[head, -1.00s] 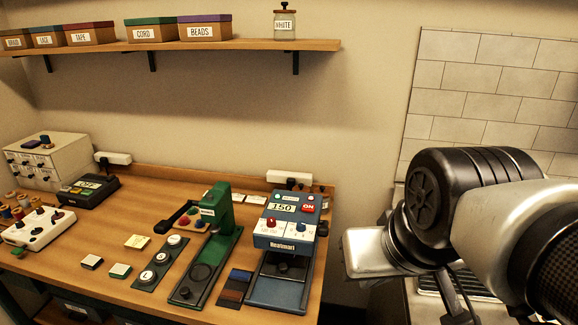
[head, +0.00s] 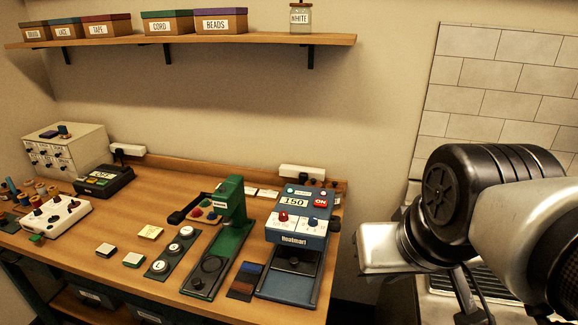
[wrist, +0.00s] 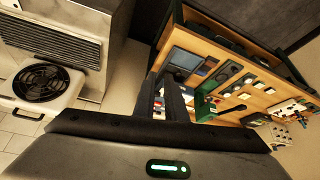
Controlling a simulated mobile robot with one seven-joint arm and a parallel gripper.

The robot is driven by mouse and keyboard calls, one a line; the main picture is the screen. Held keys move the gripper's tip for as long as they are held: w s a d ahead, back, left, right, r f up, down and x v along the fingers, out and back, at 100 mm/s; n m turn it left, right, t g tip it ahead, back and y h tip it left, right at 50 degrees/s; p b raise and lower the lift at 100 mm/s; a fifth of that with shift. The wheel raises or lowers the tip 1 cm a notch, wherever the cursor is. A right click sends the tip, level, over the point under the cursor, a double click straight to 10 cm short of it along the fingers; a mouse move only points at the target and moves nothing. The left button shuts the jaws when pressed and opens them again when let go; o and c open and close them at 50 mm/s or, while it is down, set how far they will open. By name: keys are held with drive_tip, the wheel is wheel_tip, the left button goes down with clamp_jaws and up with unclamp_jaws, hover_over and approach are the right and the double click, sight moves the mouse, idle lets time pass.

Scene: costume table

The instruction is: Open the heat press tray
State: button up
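The heat press (head: 298,230) is a blue machine at the right end of the table. Its panel shows 150, a red ON label and two knobs. The tray (head: 286,287) is the low blue-grey part under the press head, with a dark knob (head: 294,262) above it. How far out the tray sits is hard to tell. In the wrist view the press is partly hidden behind the dark fingers of my gripper (wrist: 168,95). My gripper is away from the press and touches nothing visible; the finger gap is unclear. In the head view my arm fills the right side.
A green press (head: 232,225) stands left of the heat press, with fabric swatches (head: 245,280) between them. A dial strip (head: 172,252) lies further left. A shelf (head: 200,42) with boxes hangs above. A grille and a round fan (wrist: 42,82) show in the wrist view.

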drive_tip(key=o, duration=0.6)
drive_tip(key=shift+n+t+h, duration=0.6)
drive_tip(key=shift+n+h, duration=0.1)
drive_tip(key=shift+h, duration=0.1)
drive_tip(key=w+d+f, duration=0.1)
drive_tip(key=w+f, duration=0.1)
drive_tip(key=w, duration=0.1)
drive_tip(key=w+d+f, duration=0.2)
drive_tip(key=w, duration=0.2)
drive_tip(key=w+d+f, duration=0.1)
drive_tip(key=w+d, duration=0.1)
drive_tip(key=w, duration=0.2)
drive_tip(key=shift+d+f, duration=0.15)
drive_tip(key=shift+f, duration=0.25)
drive_tip(key=shift+o, duration=0.2)
drive_tip(key=n+t+y+b, duration=0.5)
drive_tip(key=y+b, duration=0.3)
drive_tip(key=b, duration=0.7)
approach(295, 261)
drive_tip(key=x, duration=0.8)
drive_tip(key=shift+w+b, duration=0.1)
drive_tip(key=shift+b, duration=0.3)
drive_tip(key=shift+c, duration=0.5)
